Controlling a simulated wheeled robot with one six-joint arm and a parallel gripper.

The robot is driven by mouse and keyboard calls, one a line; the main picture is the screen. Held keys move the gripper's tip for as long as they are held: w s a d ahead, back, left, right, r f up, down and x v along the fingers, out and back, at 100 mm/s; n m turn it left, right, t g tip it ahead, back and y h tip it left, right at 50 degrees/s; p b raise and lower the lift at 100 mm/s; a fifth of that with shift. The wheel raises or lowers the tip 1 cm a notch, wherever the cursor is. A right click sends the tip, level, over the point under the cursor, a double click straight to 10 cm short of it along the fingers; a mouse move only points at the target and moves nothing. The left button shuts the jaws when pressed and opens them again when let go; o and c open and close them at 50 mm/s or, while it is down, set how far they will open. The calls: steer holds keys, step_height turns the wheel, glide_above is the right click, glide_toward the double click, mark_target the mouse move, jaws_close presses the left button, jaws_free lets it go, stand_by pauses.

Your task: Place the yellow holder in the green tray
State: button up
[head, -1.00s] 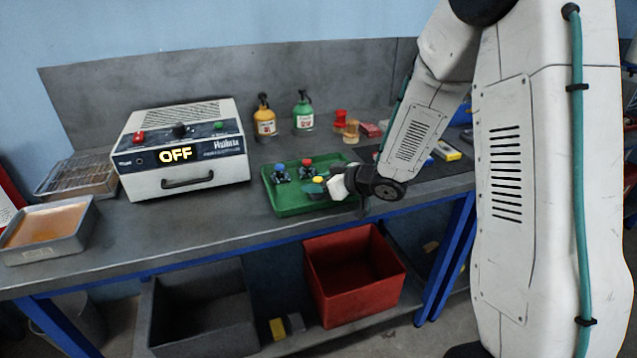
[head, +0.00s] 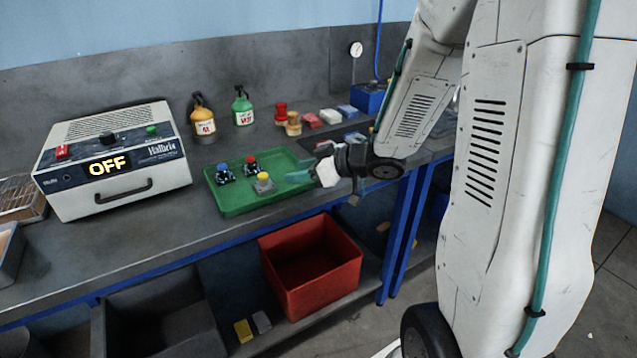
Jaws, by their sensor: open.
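The yellow holder (head: 264,184) has a yellow top on a grey base and sits upright in the front part of the green tray (head: 238,205). A blue-topped holder (head: 225,174) and a red-topped holder (head: 250,166) stand in the same tray behind it. My gripper (head: 302,174) is open and empty. It is at the tray's right edge, to the right of the yellow holder and apart from it. Its fingertips are small in the head view.
A control box reading OFF (head: 112,155) stands left of the tray. Yellow (head: 203,122) and green (head: 243,107) bottles stand behind it. Red (head: 281,113) and tan (head: 293,125) pieces are at the back. A red bin (head: 312,268) sits below the bench.

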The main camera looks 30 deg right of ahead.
steer(key=shift+w+d+r, duration=0.15)
steer(key=shift+d+r, duration=0.05)
steer(key=s+d+r+m+g+h, duration=0.1)
steer(key=s+d+r+m+h, duration=0.4)
steer(key=d+r+h, duration=0.4)
steer(key=s+a+m+g, duration=0.1)
steer(key=s+a+g, duration=0.3)
steer(key=s, duration=0.8)
steer(key=s+a+r+m+g+y, duration=0.1)
steer(key=s+a+g, duration=0.3)
steer(key=s+a, duration=0.4)
steer(key=s, duration=0.4)
steer(key=shift+s+a+r, duration=0.15)
steer(key=shift+a, duration=0.2)
